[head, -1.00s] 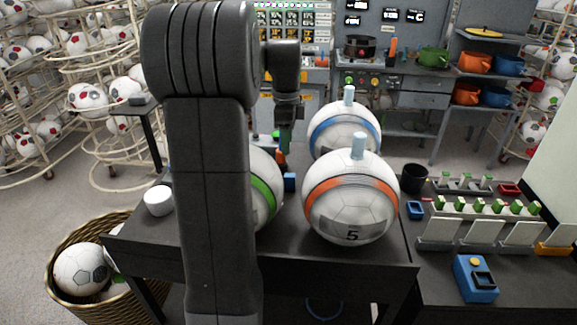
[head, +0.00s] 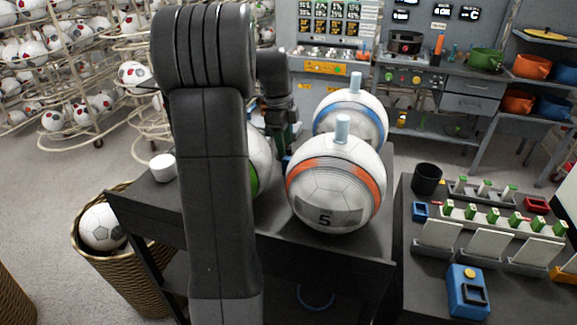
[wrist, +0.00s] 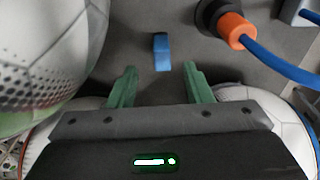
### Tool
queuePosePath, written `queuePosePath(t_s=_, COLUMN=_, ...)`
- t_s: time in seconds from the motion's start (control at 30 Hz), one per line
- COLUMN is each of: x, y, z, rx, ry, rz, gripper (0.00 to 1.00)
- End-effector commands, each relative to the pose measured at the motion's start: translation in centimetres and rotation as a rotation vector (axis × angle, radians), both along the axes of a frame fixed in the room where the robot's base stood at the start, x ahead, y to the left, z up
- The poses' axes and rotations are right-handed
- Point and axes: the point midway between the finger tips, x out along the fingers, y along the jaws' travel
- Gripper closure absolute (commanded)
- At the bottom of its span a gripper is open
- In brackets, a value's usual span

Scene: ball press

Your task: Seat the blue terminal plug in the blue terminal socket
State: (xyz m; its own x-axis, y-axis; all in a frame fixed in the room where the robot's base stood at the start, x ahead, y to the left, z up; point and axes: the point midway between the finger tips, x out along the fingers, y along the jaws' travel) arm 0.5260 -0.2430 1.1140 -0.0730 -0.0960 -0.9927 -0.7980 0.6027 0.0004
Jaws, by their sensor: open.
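In the wrist view my gripper (wrist: 155,88) is open and empty, with its two green fingers apart. A small blue block (wrist: 161,50) is on the dark table top ahead of the gap between them, touching neither. To its right is a connector with an orange sleeve (wrist: 236,30) in a black round body, and a blue cable runs from it. I cannot tell which blue piece is the plug and which the socket. In the head view my gripper (head: 283,136) is between the balls, partly hidden by my arm; a bit of blue (head: 286,162) shows below it.
The orange-banded ball (head: 336,183) and the blue-banded ball (head: 351,116) flank my gripper closely. A green-banded ball (head: 258,160) is partly behind my arm. A white cylinder (head: 163,168) stands at the table's left. A side bench holds a black cup (head: 427,179) and a blue box (head: 468,292).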

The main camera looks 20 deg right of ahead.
Motion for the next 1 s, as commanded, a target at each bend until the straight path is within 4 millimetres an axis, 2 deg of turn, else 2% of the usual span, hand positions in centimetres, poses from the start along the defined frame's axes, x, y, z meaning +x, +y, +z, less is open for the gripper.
queuePosePath(t_s=0.17, x=-0.1, y=-0.2, z=-1.2, rx=0.0, ry=0.002, rz=0.0, gripper=0.55)
queuePosePath(t_s=0.5, x=-0.5, y=-1.0, z=-5.5, rx=0.0, ry=0.002, rz=0.001, gripper=0.55)
queuePosePath(t_s=0.77, x=-0.5, y=-1.0, z=-5.9, rx=0.0, ry=0.0, rz=0.001, gripper=0.55)
queuePosePath(t_s=0.87, x=-0.5, y=-1.0, z=-5.9, rx=0.0, ry=0.0, rz=0.001, gripper=0.7)
queuePosePath(t_s=1.0, x=-0.4, y=-1.0, z=-5.9, rx=0.0, ry=0.0, rz=0.001, gripper=0.98)
